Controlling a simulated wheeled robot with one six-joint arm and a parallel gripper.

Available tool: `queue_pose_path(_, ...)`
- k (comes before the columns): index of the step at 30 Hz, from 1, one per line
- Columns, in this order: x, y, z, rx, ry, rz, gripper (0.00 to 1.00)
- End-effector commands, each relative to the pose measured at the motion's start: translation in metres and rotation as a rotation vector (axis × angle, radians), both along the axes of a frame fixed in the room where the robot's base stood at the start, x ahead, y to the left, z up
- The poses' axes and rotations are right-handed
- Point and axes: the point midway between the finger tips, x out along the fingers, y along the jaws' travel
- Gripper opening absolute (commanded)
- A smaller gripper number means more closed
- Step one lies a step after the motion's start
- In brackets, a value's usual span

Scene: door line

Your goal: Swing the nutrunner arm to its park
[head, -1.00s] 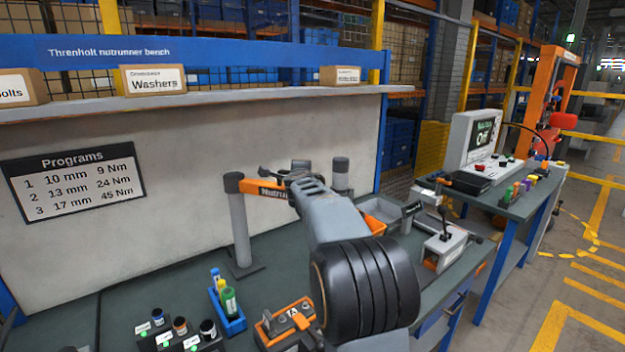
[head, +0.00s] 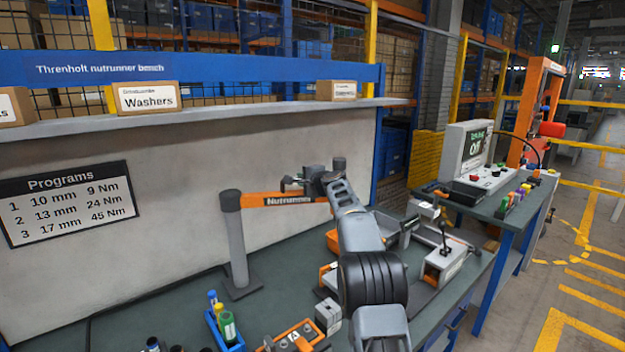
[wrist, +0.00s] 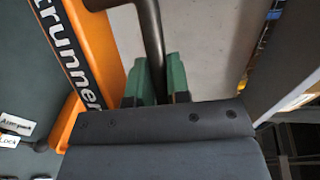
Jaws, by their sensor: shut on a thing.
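The orange nutrunner arm (head: 285,200) reaches right from its grey upright post (head: 236,240) on the bench. Its far end is hidden behind my own arm. In the wrist view the lettered orange arm (wrist: 82,50) runs along the left. My gripper (wrist: 157,78) has green finger pads, one on each side of a dark upright handle (wrist: 152,30), and is shut on it. In the head view my wrist covers most of the grip. Labels reading "Arm park" (wrist: 15,123) and "Lock" show at the wrist view's lower left; the park itself is not clearly seen.
A grey lever box (head: 445,262) stands at the bench's right edge. Near the front are a blue tray of bottles (head: 225,328) and an orange-edged fixture (head: 292,338). A second table with a screen unit (head: 470,150) stands right. The back panel (head: 180,190) is behind.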

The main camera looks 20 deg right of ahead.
Motion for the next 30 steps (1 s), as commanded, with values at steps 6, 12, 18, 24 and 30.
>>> queue_pose_path(6, 0.0016, 0.0027, -0.0015, 0.002, 0.003, 0.009, 0.0)
queue_pose_path(12, 0.0014, 0.0026, -0.0016, 0.002, 0.003, 0.009, 0.0)
queue_pose_path(18, 0.0011, 0.001, -0.0011, 0.002, 0.002, 0.006, 0.36)
queue_pose_path(24, 0.0007, -0.0001, -0.0006, 0.002, 0.001, 0.004, 0.42)
queue_pose_path(30, -0.0042, -0.0013, 0.0002, 0.001, -0.001, 0.003, 0.42)
